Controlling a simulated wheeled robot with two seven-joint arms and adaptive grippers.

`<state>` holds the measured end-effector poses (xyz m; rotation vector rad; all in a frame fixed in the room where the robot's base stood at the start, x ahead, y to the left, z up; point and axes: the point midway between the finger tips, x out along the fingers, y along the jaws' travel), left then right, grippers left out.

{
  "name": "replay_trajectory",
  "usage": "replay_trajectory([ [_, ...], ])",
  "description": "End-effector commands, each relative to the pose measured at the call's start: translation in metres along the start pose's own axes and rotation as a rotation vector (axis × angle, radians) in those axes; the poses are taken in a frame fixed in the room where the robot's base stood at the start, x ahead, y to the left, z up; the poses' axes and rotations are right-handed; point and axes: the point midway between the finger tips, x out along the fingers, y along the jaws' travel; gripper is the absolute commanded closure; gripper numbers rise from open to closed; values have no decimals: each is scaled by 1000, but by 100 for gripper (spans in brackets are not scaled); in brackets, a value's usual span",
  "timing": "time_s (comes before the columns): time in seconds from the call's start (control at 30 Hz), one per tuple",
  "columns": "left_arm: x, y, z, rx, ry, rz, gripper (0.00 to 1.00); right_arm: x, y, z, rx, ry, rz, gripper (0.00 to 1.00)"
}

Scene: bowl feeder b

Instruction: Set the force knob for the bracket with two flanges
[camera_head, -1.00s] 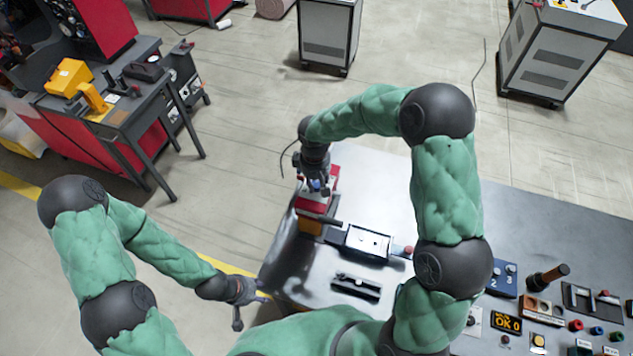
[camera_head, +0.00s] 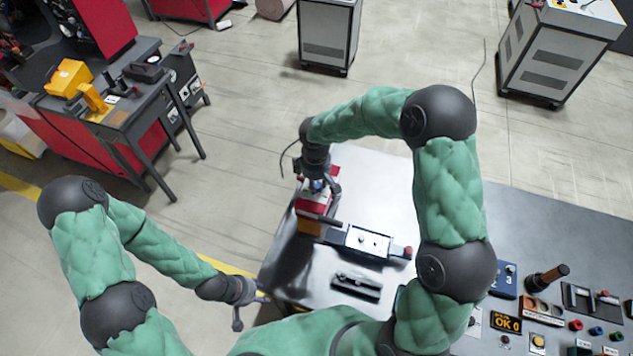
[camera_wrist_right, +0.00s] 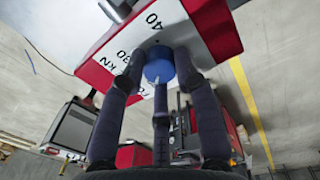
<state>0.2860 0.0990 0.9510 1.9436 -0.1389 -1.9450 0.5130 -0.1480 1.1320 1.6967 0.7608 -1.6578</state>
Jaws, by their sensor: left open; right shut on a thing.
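The force knob (camera_wrist_right: 159,66) is blue and sits on the white scale face (camera_wrist_right: 130,48) of a red unit, where "40" and "kN" can be read. My right gripper (camera_wrist_right: 158,80) is shut on the knob, its fingers around it. In the head view, my right gripper (camera_head: 319,188) is at the red unit (camera_head: 316,204) on the table's left part. The knob's pointer setting cannot be read. My left gripper (camera_head: 248,304) is open and empty, off the table's left front edge. No bracket with two flanges can be made out for sure.
A white-topped fixture (camera_head: 367,241) with a red end and a black piece (camera_head: 357,286) lie on the grey table (camera_head: 450,190). The table's back middle is clear.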

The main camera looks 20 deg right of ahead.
Motion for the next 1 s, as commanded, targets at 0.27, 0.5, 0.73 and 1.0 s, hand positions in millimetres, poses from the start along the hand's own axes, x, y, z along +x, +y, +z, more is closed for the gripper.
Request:
replay_trajectory([
  [0.27,0,0,0,0,0,0,54,1,-1,0,0,-2,-2,45],
  [0.5,0,0,0,0,0,0,54,0,0,0,1,-1,-1,45],
  [0.73,0,0,0,0,0,0,54,-21,1,-1,3,2,3,45],
  [1.0,0,0,0,0,0,0,54,-74,0,-1,1,2,2,45],
])
